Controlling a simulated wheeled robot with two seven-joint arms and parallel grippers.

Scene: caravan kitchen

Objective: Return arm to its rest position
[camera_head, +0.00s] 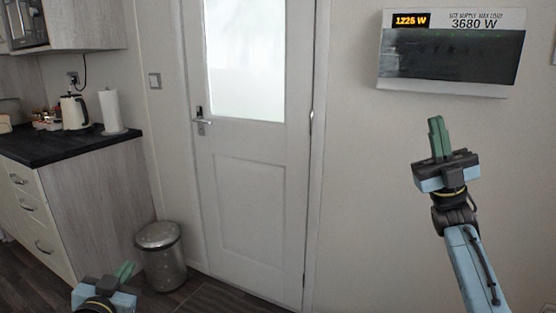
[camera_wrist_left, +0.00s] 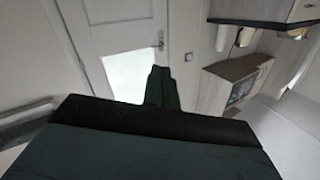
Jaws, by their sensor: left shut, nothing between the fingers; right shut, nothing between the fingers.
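My left gripper (camera_head: 125,271) is at the lower left of the head view, low in front of the steel bin. Its green fingers are shut with nothing between them. The fingers also show in the left wrist view (camera_wrist_left: 161,88), closed together. My right gripper (camera_head: 437,137) is raised at the right of the head view, below and left of the wall power panel (camera_head: 450,55). Its green fingers point up, shut and empty. My right arm (camera_head: 470,265) comes up from the lower right.
A white door (camera_head: 258,185) with a frosted pane stands in the middle. A steel bin (camera_head: 161,258) stands on the floor left of it. A dark worktop (camera_head: 62,148) at the left holds a kettle (camera_head: 74,111) and a paper roll (camera_head: 111,110). The wall around the right gripper is bare.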

